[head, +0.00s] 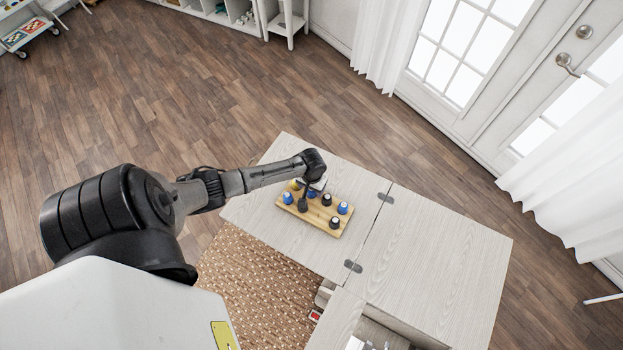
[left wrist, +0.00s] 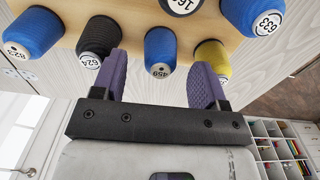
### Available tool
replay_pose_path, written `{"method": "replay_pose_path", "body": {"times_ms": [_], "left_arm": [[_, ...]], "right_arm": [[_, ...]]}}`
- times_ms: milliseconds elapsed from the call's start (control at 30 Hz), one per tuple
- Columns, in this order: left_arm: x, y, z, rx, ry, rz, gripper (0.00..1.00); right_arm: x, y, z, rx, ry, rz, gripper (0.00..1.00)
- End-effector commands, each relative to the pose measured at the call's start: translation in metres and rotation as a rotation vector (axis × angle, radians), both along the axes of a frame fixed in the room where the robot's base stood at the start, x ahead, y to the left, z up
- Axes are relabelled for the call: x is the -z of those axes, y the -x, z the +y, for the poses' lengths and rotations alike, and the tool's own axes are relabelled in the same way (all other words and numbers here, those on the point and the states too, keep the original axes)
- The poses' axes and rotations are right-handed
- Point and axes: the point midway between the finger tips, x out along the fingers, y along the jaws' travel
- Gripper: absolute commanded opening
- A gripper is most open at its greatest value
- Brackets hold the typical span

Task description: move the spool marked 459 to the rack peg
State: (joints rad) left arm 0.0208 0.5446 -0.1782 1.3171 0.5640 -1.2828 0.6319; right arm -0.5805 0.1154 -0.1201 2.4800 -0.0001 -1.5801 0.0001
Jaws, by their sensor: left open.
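The blue spool marked 459 (left wrist: 160,45) stands on the wooden board (head: 312,219) and shows in the left wrist view between the two purple fingers of my left gripper (left wrist: 159,64). The fingers are open, with a gap to the spool on each side. In the head view my left gripper is over the board, and I cannot tell which spool there is 459. My right gripper is not in view. I cannot make out a rack peg.
A black spool marked 624 (left wrist: 98,38) and a yellow spool (left wrist: 212,55) flank 459 closely. Blue spools 823 (left wrist: 33,32) and 633 (left wrist: 255,15) stand farther out. The right half of the pale cabinet top (head: 430,255) is clear.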

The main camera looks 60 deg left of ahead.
Motion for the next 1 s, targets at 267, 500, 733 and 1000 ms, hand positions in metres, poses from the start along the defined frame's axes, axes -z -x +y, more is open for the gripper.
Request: {"method": "replay_pose_path", "body": {"times_ms": [267, 500, 733, 1000], "left_arm": [[-0.051, 0.000, 0.000, 0.002, -0.001, -0.002, 0.67], [-0.095, 0.000, 0.000, 0.002, -0.001, -0.002, 0.67], [-0.122, 0.000, 0.000, 0.000, -0.001, -0.001, 0.67], [-0.132, 0.000, 0.000, 0.001, 0.000, 0.000, 0.67]], "right_arm": [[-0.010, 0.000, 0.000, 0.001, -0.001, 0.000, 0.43], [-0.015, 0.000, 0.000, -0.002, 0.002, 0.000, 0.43], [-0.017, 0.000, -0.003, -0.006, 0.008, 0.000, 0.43], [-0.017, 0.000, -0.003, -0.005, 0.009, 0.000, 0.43]]}}
